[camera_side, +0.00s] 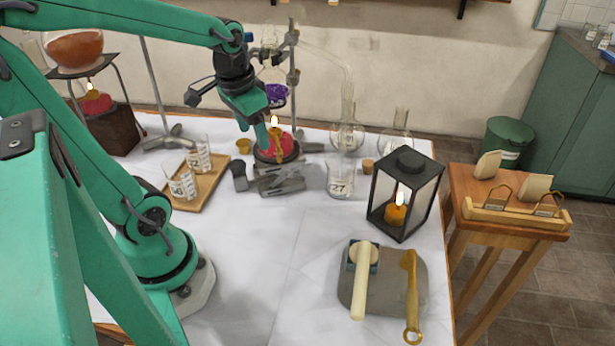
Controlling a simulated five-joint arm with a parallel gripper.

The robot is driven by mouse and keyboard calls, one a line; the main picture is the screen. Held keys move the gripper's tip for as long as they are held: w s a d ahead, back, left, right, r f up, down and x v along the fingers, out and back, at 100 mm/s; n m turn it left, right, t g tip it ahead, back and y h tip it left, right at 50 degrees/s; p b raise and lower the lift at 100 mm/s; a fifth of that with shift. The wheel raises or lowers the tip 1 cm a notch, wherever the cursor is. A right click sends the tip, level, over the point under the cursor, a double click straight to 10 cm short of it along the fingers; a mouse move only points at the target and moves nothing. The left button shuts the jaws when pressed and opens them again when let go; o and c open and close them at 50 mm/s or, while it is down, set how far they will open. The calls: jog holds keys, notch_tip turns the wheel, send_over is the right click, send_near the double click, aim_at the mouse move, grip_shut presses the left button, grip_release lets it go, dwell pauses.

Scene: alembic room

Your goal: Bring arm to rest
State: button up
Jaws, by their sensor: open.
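My green arm reaches from the left over the white work table (265,225). My gripper (262,127) is open and points down at the back middle of the table. A brass piece stands in front of the candle. I cannot tell whether the gripper touches the candle or the brass piece. The fingertips are small and partly hidden in this view.
A black lantern (405,195) with a lit orange candle stands at the right. A grey slab (383,295) holds a pale-handled tool and a brass tool. A wooden tray (207,187) holds numbered beakers. Glassware stands behind the gripper. The front middle of the table is clear.

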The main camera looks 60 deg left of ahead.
jog(key=s+d+r+m+t, duration=0.1)
jog(key=s+d+r+t, duration=0.1)
jog(key=d+r, duration=0.3)
jog(key=shift+s+d+t+h, duration=0.4)
jog(key=shift+d+t, duration=0.4)
jog(key=shift+d, duration=1.15)
